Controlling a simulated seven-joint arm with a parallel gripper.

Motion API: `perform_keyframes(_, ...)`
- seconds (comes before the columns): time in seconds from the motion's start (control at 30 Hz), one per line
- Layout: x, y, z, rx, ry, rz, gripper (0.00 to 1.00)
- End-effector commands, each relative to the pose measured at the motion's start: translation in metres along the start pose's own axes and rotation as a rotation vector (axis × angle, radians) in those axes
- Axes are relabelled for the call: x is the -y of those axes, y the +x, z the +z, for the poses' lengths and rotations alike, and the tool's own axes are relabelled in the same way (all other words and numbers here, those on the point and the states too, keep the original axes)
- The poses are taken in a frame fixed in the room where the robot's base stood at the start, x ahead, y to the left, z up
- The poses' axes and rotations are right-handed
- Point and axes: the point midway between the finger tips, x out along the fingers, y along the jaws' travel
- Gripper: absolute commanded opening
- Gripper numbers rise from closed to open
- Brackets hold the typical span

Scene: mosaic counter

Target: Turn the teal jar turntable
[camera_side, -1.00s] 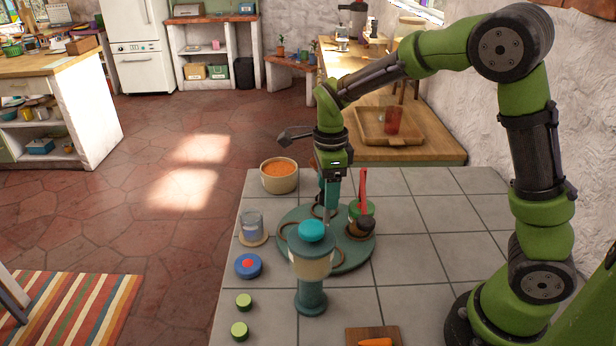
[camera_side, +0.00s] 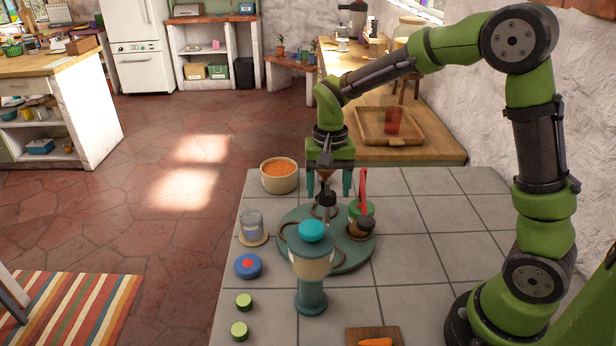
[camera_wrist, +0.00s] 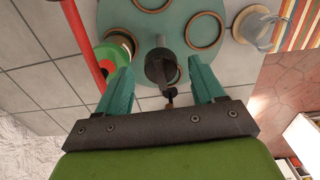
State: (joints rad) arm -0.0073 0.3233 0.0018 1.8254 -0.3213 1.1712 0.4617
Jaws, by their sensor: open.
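The teal turntable (camera_side: 345,262) is a round disc on the tiled counter, with brown rings on its top. It also shows in the wrist view (camera_wrist: 185,13). A dark post (camera_wrist: 159,67) stands up from it. My gripper (camera_side: 329,194) is open above the turntable's far part. In the wrist view, its teal fingers (camera_wrist: 160,75) lie on either side of the post, apart from it. Contact cannot be told.
A teal-lidded pedestal jar (camera_side: 312,264) stands in front, hiding part of the turntable. A glass jar (camera_side: 252,224) on a coaster, a blue lid (camera_side: 248,266) and an orange-filled bowl (camera_side: 279,176) stand left. A cutting board (camera_side: 355,335) lies in front. The counter's right is mostly clear.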

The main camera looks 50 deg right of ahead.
Motion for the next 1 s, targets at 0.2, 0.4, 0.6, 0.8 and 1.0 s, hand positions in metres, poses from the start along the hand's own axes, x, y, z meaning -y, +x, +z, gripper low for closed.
perform_keyframes(0.2,0.001,-0.05,-0.001,-0.008,0.01,-0.008,0.68)
perform_keyframes(0.4,0.001,-0.09,-0.001,-0.008,0.012,-0.008,0.68)
perform_keyframes(0.6,0.001,-0.128,-0.001,-0.007,0.012,-0.007,0.68)
perform_keyframes(0.8,0.001,-0.159,0.0,-0.006,0.012,-0.006,0.68)
perform_keyframes(1.0,0.002,-0.151,-0.002,-0.035,-0.088,-0.032,0.68)
